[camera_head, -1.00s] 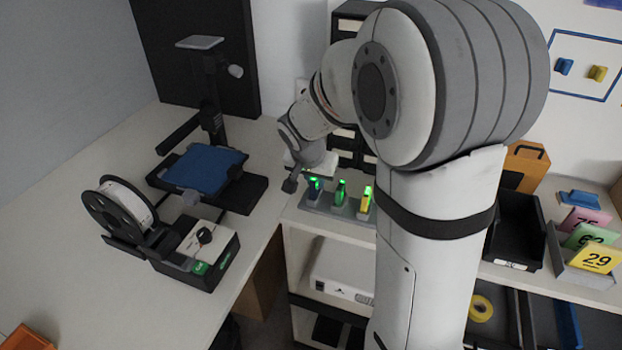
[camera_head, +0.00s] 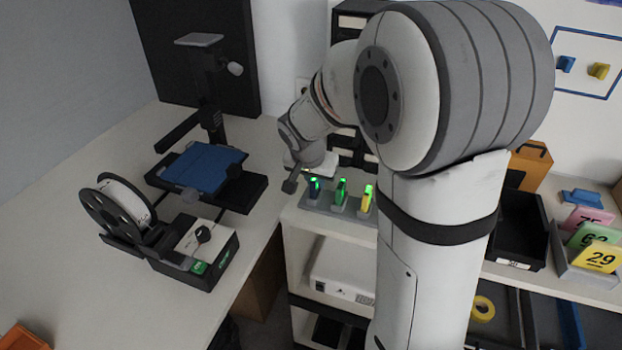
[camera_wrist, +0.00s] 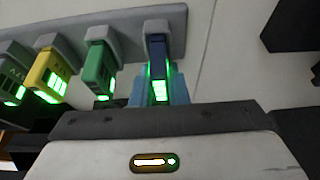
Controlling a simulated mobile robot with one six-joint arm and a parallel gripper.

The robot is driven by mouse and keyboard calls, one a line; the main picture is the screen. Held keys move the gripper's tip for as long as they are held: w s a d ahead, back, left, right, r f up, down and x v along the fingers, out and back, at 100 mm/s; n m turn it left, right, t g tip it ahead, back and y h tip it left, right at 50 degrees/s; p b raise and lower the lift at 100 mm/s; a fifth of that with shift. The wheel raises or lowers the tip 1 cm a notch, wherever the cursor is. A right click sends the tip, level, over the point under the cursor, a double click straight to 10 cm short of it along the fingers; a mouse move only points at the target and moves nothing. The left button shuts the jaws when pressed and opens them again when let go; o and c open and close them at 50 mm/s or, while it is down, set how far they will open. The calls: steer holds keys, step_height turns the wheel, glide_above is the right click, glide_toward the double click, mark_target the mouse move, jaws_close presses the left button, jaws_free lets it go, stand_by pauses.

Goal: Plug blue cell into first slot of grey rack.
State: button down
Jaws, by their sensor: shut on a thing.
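The grey rack (camera_head: 326,207) stands on the white shelf unit, left of my arm, and it also shows at the top of the wrist view (camera_wrist: 70,42). The blue cell (camera_wrist: 157,58) is upright in the end slot of the rack, with a green light lit on it; in the head view the blue cell (camera_head: 314,189) is the leftmost one. My gripper (camera_wrist: 161,90) is shut on the blue cell. In the head view my gripper (camera_head: 304,180) is at the rack's left end, partly hidden by my wrist. The depth of the cell's seat is hard to see.
A green cell (camera_head: 341,191) and a yellow cell (camera_head: 366,198) stand lit in the neighbouring slots, close beside my gripper. A black bin (camera_head: 518,230) is right of my arm. The desk (camera_head: 100,290) is at the left.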

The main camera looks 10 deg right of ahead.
steer(key=shift+f, duration=0.25)
steer(key=c, duration=1.3)
jaws_free()
steer(key=shift+c, duration=0.2)
steer(key=v, duration=0.8)
steer(key=s+f+n+g+y, duration=0.1)
steer(key=s+n, duration=0.5)
steer(key=s, duration=1.4)
steer(key=shift+d+n+y, duration=0.4)
steer(key=shift+y, duration=0.3)
